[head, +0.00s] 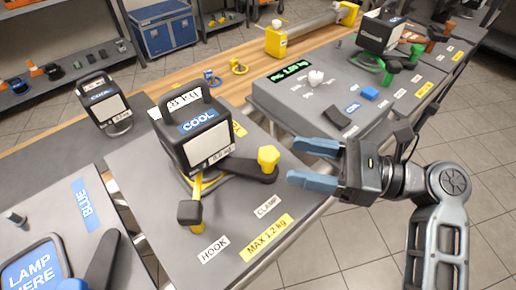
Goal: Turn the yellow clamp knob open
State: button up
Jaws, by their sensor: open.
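The yellow clamp knob (268,158) stands at the right end of a black arm (240,166) on the grey board, behind the CLAMP label (267,206). A black lamp (204,137) labelled COOL stands just left of the knob, with a yellow hook part (195,207) in front of it. My gripper (302,164) comes in from the right. Its two blue fingers are apart and point left toward the knob. The jaws are empty, and the fingertips appear a little right of the knob without holding it.
The grey board (165,236) carries HOOK and MAX 1.2 kg labels. Another COOL lamp (104,104) stands at the left. A scale board (300,106) with small parts lies behind my gripper, and a yellow bottle (276,41) stands at the back. Tiled floor is open at the right.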

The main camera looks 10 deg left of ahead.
aim_at(268, 153)
jog(key=a, duration=0.6)
jog(key=shift+a, duration=0.3)
jog(key=shift+c, duration=0.2)
grip_shut()
